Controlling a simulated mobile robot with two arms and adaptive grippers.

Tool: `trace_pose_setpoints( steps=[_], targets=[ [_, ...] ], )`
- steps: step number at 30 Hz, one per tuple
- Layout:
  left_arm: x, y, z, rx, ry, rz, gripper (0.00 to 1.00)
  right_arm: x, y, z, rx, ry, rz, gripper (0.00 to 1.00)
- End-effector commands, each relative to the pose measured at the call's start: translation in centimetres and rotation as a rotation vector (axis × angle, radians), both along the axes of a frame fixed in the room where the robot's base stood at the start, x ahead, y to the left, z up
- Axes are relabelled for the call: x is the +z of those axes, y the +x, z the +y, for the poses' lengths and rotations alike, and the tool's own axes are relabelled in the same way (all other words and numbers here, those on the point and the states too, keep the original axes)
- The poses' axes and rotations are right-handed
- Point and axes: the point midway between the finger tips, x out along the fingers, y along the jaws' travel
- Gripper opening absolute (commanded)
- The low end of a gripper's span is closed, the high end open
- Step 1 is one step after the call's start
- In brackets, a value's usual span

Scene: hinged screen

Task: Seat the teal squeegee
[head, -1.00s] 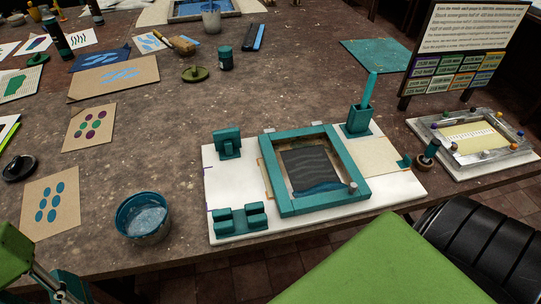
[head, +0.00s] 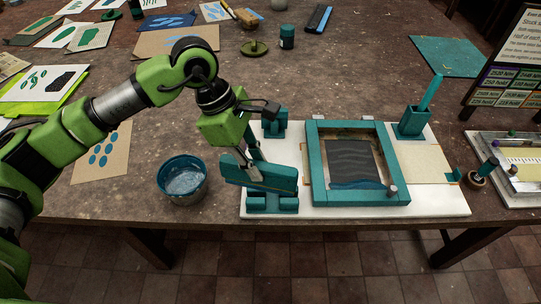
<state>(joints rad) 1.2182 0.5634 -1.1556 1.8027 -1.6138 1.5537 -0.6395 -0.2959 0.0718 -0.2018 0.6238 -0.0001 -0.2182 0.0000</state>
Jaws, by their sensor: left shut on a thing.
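In the head view, my left gripper (head: 252,170) is shut on the teal squeegee (head: 284,178). The squeegee is held lengthwise, left to right, at the white board's (head: 322,212) front left. It is right over the teal two-post holder (head: 272,204), overlapping it in the picture. I cannot tell whether the squeegee touches the holder or hangs just above it. The gripper hides part of the squeegee, and the squeegee hides the holder's upper part. The teal hinged screen frame (head: 317,180) lies flat just to the right. My right gripper is not in view.
A teal bowl (head: 183,180) stands close left of the board. Behind the holder is a teal clamp block (head: 274,122). A teal box with an upright stick (head: 413,124) stands at the back right. The table's front edge is near the board.

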Motion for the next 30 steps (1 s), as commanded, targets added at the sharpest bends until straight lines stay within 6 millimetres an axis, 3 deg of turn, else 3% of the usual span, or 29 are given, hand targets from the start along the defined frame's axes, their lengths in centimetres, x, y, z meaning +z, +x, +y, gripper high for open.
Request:
trace_pose_setpoints(
  steps=[3, 9, 22, 26, 30],
  targets=[
    [0.5, 0.7, -1.8, 0.123, 0.0, 0.01, 0.0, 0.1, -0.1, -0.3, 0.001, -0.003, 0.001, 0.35],
    [0.6, 1.1, -3.0, 0.225, 0.002, 0.023, 0.0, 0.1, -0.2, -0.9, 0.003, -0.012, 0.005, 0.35],
    [0.5, 1.2, -3.0, 0.233, 0.001, 0.023, 0.0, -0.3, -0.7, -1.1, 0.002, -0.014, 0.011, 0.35],
    [0.4, 1.2, -3.1, 0.233, -0.002, 0.019, 0.0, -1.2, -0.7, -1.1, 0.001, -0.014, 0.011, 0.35],
    [-1.0, 1.2, -3.1, 0.234, -0.002, 0.021, 0.0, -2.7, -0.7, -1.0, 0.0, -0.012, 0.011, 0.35]
  ],
)
